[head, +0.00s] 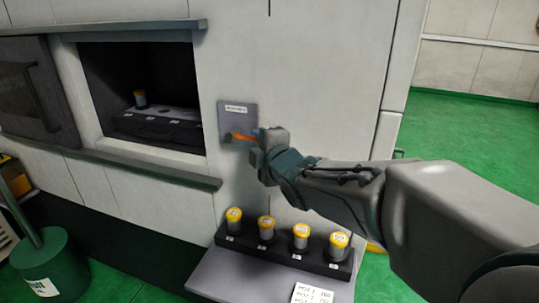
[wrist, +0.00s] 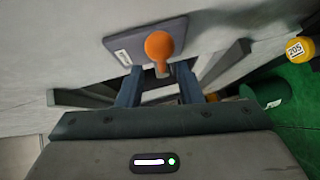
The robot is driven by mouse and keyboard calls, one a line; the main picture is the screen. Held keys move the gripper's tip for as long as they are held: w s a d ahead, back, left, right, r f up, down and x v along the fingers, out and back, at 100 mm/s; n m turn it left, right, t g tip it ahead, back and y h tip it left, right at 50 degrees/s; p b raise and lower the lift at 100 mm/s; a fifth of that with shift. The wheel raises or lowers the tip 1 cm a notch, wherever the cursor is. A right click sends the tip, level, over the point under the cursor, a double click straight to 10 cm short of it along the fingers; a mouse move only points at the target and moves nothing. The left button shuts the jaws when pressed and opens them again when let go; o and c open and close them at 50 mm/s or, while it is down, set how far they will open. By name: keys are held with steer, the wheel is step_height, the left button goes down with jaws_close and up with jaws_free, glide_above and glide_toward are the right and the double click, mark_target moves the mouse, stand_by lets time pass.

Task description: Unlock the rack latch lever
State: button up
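The rack latch lever (head: 243,137) is an orange handle on a grey plate (head: 237,112) fixed to the pale machine wall. In the head view it lies about level, its right end close to my gripper (head: 262,146). In the wrist view the orange lever (wrist: 160,46) stands out in front of the plate (wrist: 120,42), in the gap between the fingertips of my gripper (wrist: 158,74). The fingers are apart, with space on both sides of the lever. I cannot tell how deep the lever reaches between them.
Below, a dark tray (head: 290,258) holds several more such cylinders. A green bin (head: 50,265) stands at lower left. Green floor (head: 470,130) is clear at right.

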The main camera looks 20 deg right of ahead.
steer(key=p+v, duration=0.1)
steer(key=v, duration=0.7)
steer(key=shift+s+p, duration=0.2)
steer(key=shift+p, duration=0.15)
steer(key=s+f+m+g+h, duration=0.2)
steer(key=s+f+m+g, duration=0.25)
steer(key=f+m, duration=0.25)
steer(key=s+f+m+g+h, duration=0.1)
steer(key=s+f+m+g, duration=0.3)
steer(key=f+m+g, duration=0.25)
steer(key=s+a+f+m+g, duration=0.2)
steer(key=s+m, duration=0.3)
steer(key=shift+s+y, duration=0.3)
steer(key=shift+y, duration=0.1)
